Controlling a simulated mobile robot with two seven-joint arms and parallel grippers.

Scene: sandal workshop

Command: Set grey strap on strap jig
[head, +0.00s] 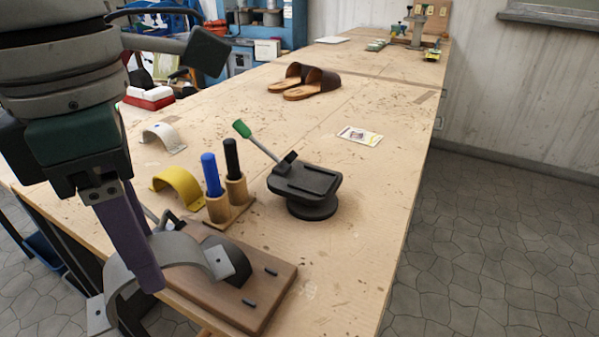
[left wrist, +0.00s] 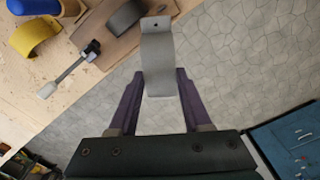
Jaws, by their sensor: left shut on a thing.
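The grey strap (head: 190,250) is a curved band with a holed tab at its end. My left gripper (head: 148,278) is shut on it, and in the left wrist view the strap (left wrist: 158,62) stands between the two purple fingers (left wrist: 160,88). The strap jig (head: 238,302) is a brown wooden board with a dark rounded form (head: 222,250) and two dark pegs. The strap is at the jig's near left side in the head view, its right tab overlapping the dark form. I cannot tell whether they touch. My right gripper is not in view.
A yellow strap (head: 178,183) and a white strap (head: 163,136) lie behind. A blue and a black handle stand in a wooden holder (head: 230,212). A black stand (head: 305,184) with a green-tipped lever is beside it. Brown sandals (head: 306,82) lie farther back.

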